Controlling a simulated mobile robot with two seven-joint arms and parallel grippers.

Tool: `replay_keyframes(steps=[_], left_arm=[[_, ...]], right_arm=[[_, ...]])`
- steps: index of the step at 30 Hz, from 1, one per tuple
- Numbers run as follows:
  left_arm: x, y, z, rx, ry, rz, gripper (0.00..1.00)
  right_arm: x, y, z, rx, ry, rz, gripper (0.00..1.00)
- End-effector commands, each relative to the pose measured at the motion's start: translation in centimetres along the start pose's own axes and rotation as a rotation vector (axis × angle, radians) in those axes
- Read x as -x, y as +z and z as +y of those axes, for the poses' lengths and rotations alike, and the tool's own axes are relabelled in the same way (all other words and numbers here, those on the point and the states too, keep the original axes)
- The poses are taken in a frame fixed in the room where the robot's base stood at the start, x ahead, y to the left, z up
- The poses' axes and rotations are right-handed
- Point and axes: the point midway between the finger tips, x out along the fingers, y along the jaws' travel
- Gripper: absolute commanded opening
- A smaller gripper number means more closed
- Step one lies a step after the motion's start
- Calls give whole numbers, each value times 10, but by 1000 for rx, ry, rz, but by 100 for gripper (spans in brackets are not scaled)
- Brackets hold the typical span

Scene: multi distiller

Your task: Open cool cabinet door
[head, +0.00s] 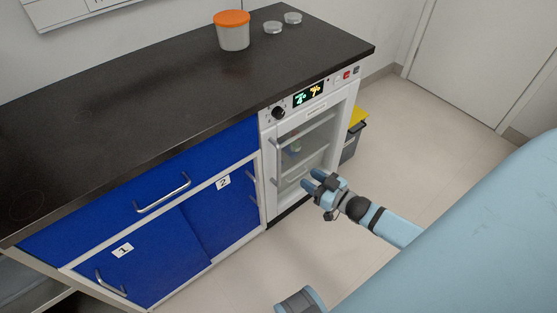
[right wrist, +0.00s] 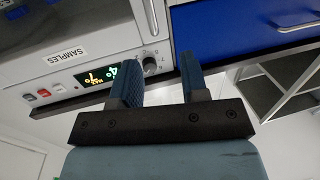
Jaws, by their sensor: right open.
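The cool cabinet (head: 312,108) is a white unit under the right end of the dark counter. It has a lit display, a knob and a glass-fronted door (head: 310,130) that looks closed. A vertical bar handle (head: 275,162) runs along the door's left edge. My right gripper (head: 313,181) is open and empty in front of the lower door, to the right of the handle and apart from it. In the right wrist view, the open fingers (right wrist: 158,82) point toward the cabinet front, with the display panel (right wrist: 97,75) and knob (right wrist: 150,66) behind them. My left gripper is not in view.
Blue cupboards (head: 225,210) with metal handles adjoin the cabinet on the left. An orange-lidded tub (head: 233,35) and two small glass dishes (head: 273,27) stand on the counter. A dark bin with a yellow lid (head: 358,118) stands to the cabinet's right. The floor in front is clear.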

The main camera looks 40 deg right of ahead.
Motion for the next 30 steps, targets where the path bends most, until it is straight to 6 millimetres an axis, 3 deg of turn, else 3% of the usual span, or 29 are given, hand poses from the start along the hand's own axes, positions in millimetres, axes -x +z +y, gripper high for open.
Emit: replay_keyframes(steps=[1,10,24,30], left_arm=[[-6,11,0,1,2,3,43],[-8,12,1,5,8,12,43],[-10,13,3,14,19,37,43],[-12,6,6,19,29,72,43]], right_arm=[[-3,13,8,2,-5,15,41],[-20,12,18,0,-16,45,41],[-114,9,17,1,-15,45,41],[-137,8,16,0,-14,42,41]])
